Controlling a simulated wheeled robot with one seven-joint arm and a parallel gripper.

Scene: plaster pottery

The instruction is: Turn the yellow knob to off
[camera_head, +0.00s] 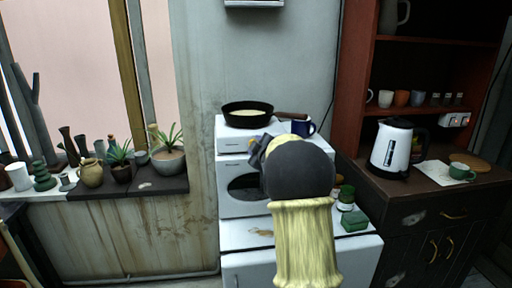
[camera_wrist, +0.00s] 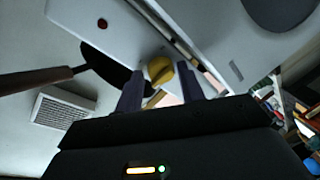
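The yellow knob (camera_wrist: 160,69) sits on the white front panel in the wrist view. My gripper (camera_wrist: 159,74) is open, with one dark finger on each side of the knob in the picture. I cannot tell whether the fingers touch it or how far they stand from it. In the head view my arm covers part of the white stacked appliance (camera_head: 229,133), and I cannot make out the knob there. A red round mark (camera_wrist: 102,24) shows on the panel in the wrist view.
A black frying pan (camera_head: 247,116) and a dark blue mug (camera_head: 304,128) stand on top of the appliance. Green containers (camera_head: 354,222) stand on the lower white top. A kettle (camera_head: 392,146) is on the cabinet at right. Potted plants (camera_head: 168,156) line the left ledge.

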